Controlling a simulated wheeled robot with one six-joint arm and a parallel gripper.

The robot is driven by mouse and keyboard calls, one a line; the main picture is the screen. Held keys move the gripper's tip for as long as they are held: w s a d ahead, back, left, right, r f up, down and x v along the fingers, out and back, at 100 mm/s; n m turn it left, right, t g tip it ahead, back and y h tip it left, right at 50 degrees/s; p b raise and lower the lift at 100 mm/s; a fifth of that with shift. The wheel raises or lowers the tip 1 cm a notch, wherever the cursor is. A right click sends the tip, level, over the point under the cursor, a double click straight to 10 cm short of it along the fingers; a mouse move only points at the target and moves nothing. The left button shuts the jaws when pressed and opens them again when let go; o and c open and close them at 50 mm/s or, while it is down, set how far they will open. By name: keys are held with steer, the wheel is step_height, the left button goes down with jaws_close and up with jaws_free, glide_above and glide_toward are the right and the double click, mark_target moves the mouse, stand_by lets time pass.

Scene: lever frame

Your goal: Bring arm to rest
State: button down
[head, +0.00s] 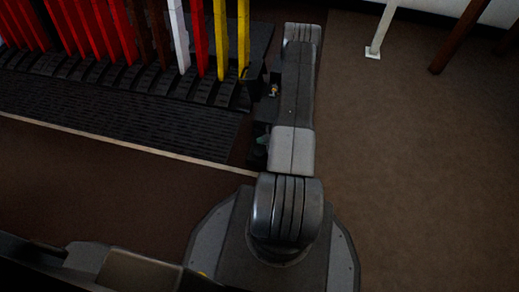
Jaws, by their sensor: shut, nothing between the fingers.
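My arm (293,110) reaches away from its round shoulder near the bottom centre of the head view, past the right end of the lever frame. Its far visible joint is at the top centre. I cannot make out my gripper or its fingers in this view. The lever frame (120,125) fills the upper left, with a black ribbed floor and a row of upright levers. Several red levers (93,30) stand at the left, then brown, a white lever (179,35), another red one and two yellow levers (243,35) at the right end.
A pale strip (120,146) edges the frame's front. Dark small parts (262,140) show between the frame's end and my arm. Brown floor (420,180) lies open at the right. A white post (381,30) and a brown post (458,35) stand at the upper right.

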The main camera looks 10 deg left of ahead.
steer(key=shift+f, duration=0.15)
stand_by(0.4)
step_height(320, 180, down, 2)
steer(key=shift+f+b, duration=0.25)
steer(key=shift+b, duration=1.75)
steer(key=shift+b, duration=0.4)
step_height(320, 180, up, 7)
steer(key=p, duration=0.4)
steer(key=shift+f, duration=0.2)
steer(key=shift+f, duration=0.15)
